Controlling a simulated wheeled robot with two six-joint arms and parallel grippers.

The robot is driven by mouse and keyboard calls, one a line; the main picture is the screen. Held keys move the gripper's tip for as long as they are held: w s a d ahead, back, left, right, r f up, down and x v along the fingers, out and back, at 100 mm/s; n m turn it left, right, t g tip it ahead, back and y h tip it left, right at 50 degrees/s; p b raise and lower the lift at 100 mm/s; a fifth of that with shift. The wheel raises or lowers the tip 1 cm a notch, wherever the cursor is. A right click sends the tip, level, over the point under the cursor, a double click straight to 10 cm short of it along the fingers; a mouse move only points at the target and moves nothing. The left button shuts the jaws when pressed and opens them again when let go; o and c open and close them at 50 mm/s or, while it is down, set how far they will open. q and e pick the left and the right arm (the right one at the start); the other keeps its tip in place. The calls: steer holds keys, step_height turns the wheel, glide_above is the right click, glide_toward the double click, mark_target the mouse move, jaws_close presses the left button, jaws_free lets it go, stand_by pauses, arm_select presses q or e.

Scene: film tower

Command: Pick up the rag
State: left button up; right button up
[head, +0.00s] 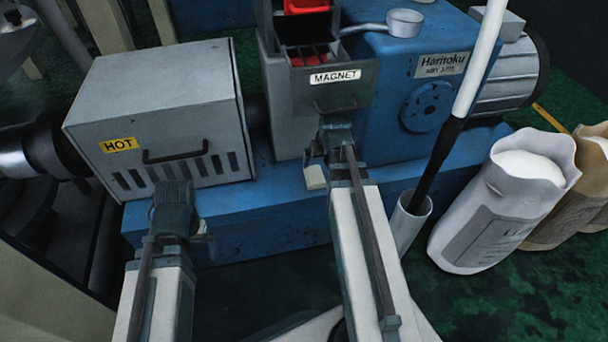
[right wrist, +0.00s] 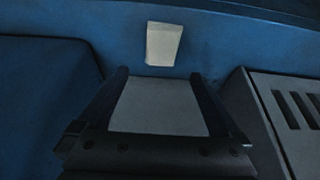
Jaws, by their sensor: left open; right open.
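A small pale cream piece, which looks like the rag (head: 315,176), lies on the blue bench near its front edge. It also shows in the right wrist view (right wrist: 163,44), beyond the fingertips and apart from them. My right gripper (head: 335,124) is open and empty, in front of the grey drawer housing, above and slightly right of the rag in the head view. Its two fingers show in the right wrist view (right wrist: 159,76) with a grey surface behind them. My left gripper (head: 173,188) is open in front of the HOT guard; its fingertips are hard to make out.
The grey HOT guard (head: 160,115) with a handle stands left. The MAGNET drawer (head: 340,90) is right above my right gripper. A white tube (head: 408,225) holding a dark rod and a white sack (head: 495,215) stand right. The blue bench top (head: 270,195) is mostly clear.

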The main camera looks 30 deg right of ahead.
steer(key=b, duration=0.6)
glide_above(314, 172)
steer(key=s, duration=0.3)
steer(key=f, duration=0.6)
steer(key=shift+a+f, duration=0.1)
steer(key=shift+a, duration=0.1)
steer(key=b+x, duration=0.1)
steer(key=x, duration=0.1)
steer(key=b+x, duration=0.1)
steer(key=b, duration=0.1)
steer(key=b+x, duration=0.2)
steer(key=shift+w+f, duration=0.2)
steer(key=shift+w, duration=0.2)
steer(key=shift+r, duration=0.1)
steer(key=c, duration=1.2)
